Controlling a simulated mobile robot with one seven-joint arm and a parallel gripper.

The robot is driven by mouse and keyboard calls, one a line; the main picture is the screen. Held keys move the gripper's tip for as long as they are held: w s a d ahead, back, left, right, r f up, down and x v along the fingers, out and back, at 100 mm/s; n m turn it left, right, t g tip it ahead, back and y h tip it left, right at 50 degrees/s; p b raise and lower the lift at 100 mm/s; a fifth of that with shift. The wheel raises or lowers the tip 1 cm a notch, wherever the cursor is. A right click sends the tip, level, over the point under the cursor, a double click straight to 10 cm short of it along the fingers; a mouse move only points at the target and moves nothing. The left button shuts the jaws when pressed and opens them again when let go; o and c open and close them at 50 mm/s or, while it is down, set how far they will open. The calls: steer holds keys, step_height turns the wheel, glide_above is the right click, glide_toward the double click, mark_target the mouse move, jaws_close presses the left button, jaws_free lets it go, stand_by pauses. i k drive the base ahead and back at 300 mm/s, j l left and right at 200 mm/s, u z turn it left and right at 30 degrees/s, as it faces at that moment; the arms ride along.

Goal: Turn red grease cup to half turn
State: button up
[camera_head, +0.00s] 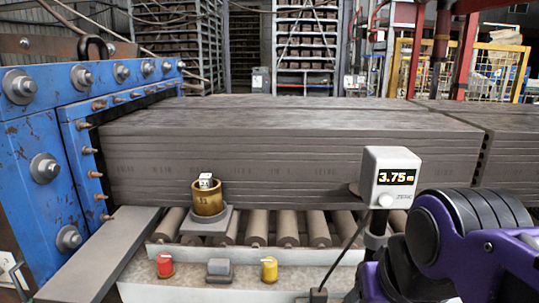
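The red grease cup (165,266) is a small red knob with a pale mark near its top, on the front face of the pale ledge at the lower left. Its turn angle is too small to read. A grey block-like knob (219,267) and a yellow cup (269,269) sit to its right in the same row. My purple and black arm reaches in at the lower right, well apart from the red cup. My gripper does not show.
A brass cylinder (207,198) with a white tag stands on a grey pad above the ledge. Rollers (289,228) run behind the ledge, under a long grey clay slab (290,150). A blue machine (45,165) borders the left.

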mark_target(164, 261)
steer(key=u, duration=1.3)
steer(key=i+j+u, duration=0.15)
steer(key=j, duration=0.25)
steer(key=i+j, duration=0.05)
steer(key=i, duration=0.05)
